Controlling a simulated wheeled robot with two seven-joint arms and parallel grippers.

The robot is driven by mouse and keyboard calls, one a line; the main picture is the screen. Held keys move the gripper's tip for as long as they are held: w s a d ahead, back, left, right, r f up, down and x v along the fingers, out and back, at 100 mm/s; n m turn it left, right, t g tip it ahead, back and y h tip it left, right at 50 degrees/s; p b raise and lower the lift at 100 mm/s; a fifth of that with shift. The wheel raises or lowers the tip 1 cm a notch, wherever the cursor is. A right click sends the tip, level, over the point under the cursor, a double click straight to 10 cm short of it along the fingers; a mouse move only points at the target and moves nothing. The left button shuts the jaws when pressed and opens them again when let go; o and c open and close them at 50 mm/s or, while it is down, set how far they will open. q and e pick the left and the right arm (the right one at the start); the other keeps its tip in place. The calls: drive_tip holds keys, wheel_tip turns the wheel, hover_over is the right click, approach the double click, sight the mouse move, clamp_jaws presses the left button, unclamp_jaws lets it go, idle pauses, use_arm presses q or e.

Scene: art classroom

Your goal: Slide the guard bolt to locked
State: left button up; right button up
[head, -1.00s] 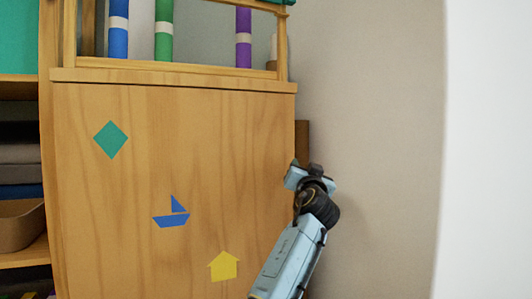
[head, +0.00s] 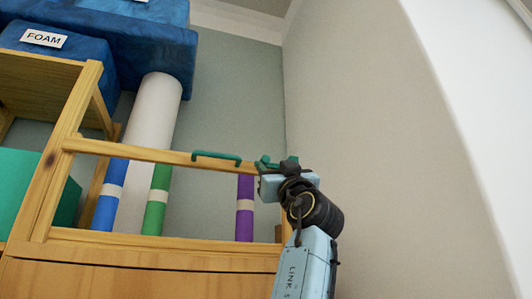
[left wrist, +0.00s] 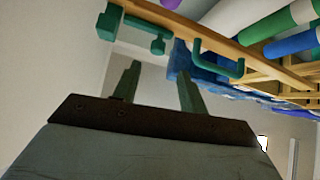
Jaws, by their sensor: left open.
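The guard bolt (left wrist: 158,45) is green, with a knob hanging from a bar, and sits on the wooden guard rail (left wrist: 210,22) beside a green end block (left wrist: 109,21). In the head view the green bolt parts (head: 265,162) show at the rail's right end, partly hidden by my left gripper (head: 284,178). In the left wrist view the two fingers of this gripper (left wrist: 157,54) are apart. The knob appears between their tips; I cannot tell whether it is within their reach. Nothing is held. My right gripper is out of view.
A green handle (head: 217,157) is on the rail, left of the bolt. Behind the rail stand blue, green and purple rolls (head: 245,210) and a white roll (head: 153,115). Blue foam blocks (head: 130,45) lie above. A plain wall (head: 350,120) is close on the right.

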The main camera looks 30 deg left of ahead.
sight(267, 161)
use_arm(q)
drive_tip(key=p+x, duration=0.1)
drive_tip(key=x, duration=0.1)
drive_tip(key=w+x, duration=0.1)
drive_tip(key=x, duration=0.1)
drive_tip(key=shift+w+a+p, duration=0.1)
drive_tip(key=shift+a+p, duration=0.05)
drive_tip(key=shift+p, duration=0.25)
drive_tip(key=p+x, duration=0.2)
drive_tip(key=x, duration=0.1)
drive_tip(key=shift+s+a+r, duration=0.1)
drive_tip(key=shift+s, duration=0.1)
drive_tip(key=shift+w+a+r, duration=0.15)
drive_tip(key=shift+w+a, duration=0.1)
drive_tip(key=shift+w, duration=0.15)
drive_tip(key=shift+s, duration=0.1)
drive_tip(key=shift+c, duration=0.6)
drive_tip(key=c, duration=0.5)
drive_tip(key=shift+c, duration=1.2)
clamp_jaws()
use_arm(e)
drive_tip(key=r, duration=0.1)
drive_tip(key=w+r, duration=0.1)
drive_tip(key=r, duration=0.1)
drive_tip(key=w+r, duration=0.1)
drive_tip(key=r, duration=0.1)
